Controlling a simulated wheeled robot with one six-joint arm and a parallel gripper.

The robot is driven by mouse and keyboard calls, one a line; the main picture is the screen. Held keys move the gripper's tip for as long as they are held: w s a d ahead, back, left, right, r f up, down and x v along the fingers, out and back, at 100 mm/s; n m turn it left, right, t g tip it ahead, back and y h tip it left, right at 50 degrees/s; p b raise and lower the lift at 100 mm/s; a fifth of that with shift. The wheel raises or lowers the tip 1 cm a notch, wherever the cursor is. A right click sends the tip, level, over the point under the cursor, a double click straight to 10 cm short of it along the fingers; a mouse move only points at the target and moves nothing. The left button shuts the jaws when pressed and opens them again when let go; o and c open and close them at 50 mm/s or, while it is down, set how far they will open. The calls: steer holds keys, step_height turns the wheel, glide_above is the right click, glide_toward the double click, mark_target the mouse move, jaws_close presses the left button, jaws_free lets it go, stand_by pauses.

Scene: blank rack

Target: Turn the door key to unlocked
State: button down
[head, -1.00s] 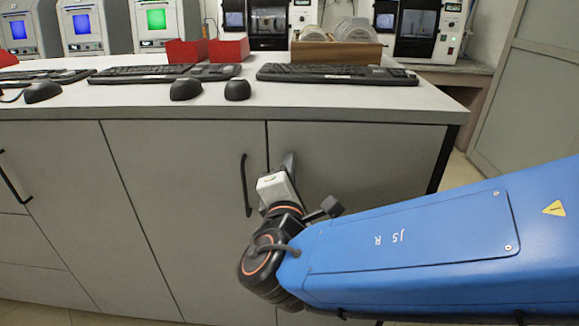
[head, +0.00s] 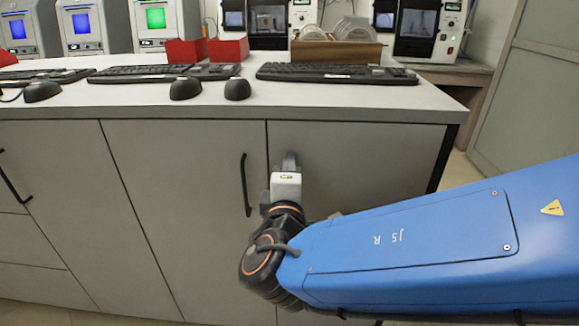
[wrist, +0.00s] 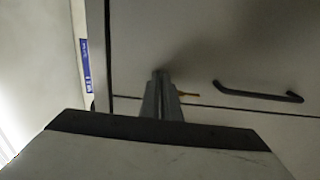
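My gripper (head: 290,160) reaches up to the grey cabinet door (head: 358,172), right of the black door handle. In the wrist view its grey fingers (wrist: 160,88) are close together, with their tips near the door face. A small brass-coloured sliver (wrist: 188,94) shows just right of the fingers, by the dark seam; it looks like part of the key. The rest of the key and the lock are hidden behind the fingers. I cannot tell whether the fingers grip the key, nor which way the key points.
The black handle (head: 246,185) is close to the left of my gripper; it also shows in the wrist view (wrist: 258,93). The white countertop (head: 330,98) overhangs above, with keyboards and mice on it. A blue label (wrist: 85,65) shows at left in the wrist view.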

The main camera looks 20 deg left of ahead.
steer(key=c, duration=2)
jaws_free()
